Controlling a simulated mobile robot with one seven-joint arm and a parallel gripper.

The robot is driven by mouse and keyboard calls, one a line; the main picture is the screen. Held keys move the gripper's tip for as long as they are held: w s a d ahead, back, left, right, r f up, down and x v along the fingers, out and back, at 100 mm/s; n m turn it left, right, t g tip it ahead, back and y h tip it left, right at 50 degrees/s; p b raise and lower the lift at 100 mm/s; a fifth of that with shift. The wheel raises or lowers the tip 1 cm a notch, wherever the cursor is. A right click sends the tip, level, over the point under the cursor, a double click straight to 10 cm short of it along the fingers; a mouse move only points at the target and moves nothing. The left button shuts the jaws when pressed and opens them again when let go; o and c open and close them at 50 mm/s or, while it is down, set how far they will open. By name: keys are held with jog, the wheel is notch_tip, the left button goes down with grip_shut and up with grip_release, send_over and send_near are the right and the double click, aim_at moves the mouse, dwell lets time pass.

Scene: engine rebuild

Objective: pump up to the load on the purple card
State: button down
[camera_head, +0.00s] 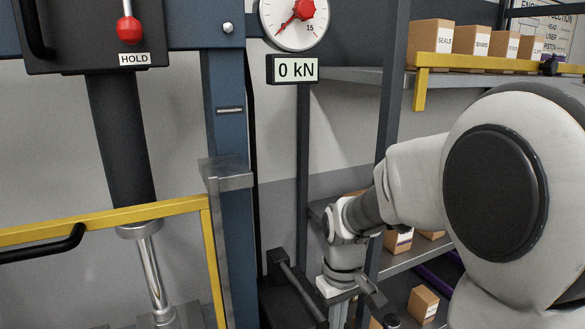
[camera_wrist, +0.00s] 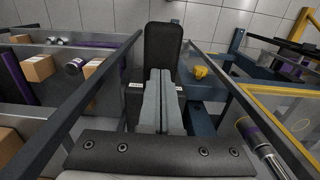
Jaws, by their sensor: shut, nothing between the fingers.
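The press stands at the left with its dark ram cylinder (camera_head: 122,140) and chrome rod (camera_head: 153,265). A red-knobbed lever (camera_head: 130,30) hangs above a HOLD label. The round gauge (camera_head: 293,20) has a red needle, and the display (camera_head: 292,69) below it reads 0 kN. A black bar with a block at its end (camera_head: 297,290), possibly the pump handle, is low beside the press. My gripper (camera_head: 338,314) is just right of it, pointing down. In the wrist view my gripper (camera_wrist: 160,73) is shut and empty, its fingertips over a black upright part (camera_wrist: 163,45); contact is unclear. I cannot make out a purple card.
A yellow guard frame (camera_head: 110,217) crosses the press front. Shelves (camera_head: 365,76) with several labelled cartons (camera_head: 430,36) stand at the right, with more boxes (camera_head: 423,305) low down. A dark shelf post (camera_head: 390,90) rises close behind my arm.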

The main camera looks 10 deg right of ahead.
notch_tip(320, 180, down, 8)
jog(key=b, duration=0.6)
notch_tip(320, 180, up, 16)
jog(key=p, duration=1.3)
jog(key=shift+p, duration=0.3)
jog(key=shift+f+b, duration=0.85)
jog(key=shift+f, duration=0.25)
jog(key=shift+f+b, duration=0.85)
jog(key=shift+f, duration=0.3)
